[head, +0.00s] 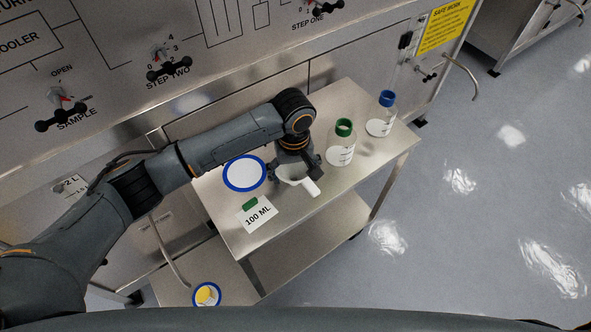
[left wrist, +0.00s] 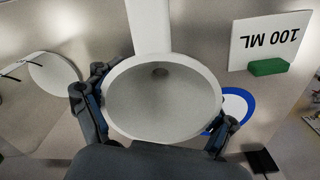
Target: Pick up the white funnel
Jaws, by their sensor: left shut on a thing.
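The white funnel (head: 305,185) is over the steel cart top, in front of the green-ringed bottle, with its spout pointing to the lower right. My left gripper (head: 294,168) is shut on the funnel. In the left wrist view, the funnel's wide round mouth (left wrist: 160,95) faces the camera and its spout runs to the top edge. The fingers of my left gripper (left wrist: 158,102) are on either side of the cone. I cannot tell whether the funnel touches the cart top. My right gripper is not in view.
The steel cart (head: 270,225) carries a blue-rimmed white disc (head: 245,173), a 100 ML card (head: 258,215) with a green block, a green-ringed bottle (head: 341,150) and a blue-capped bottle (head: 381,122). A panel with valves (head: 168,62) stands behind. Open floor lies right.

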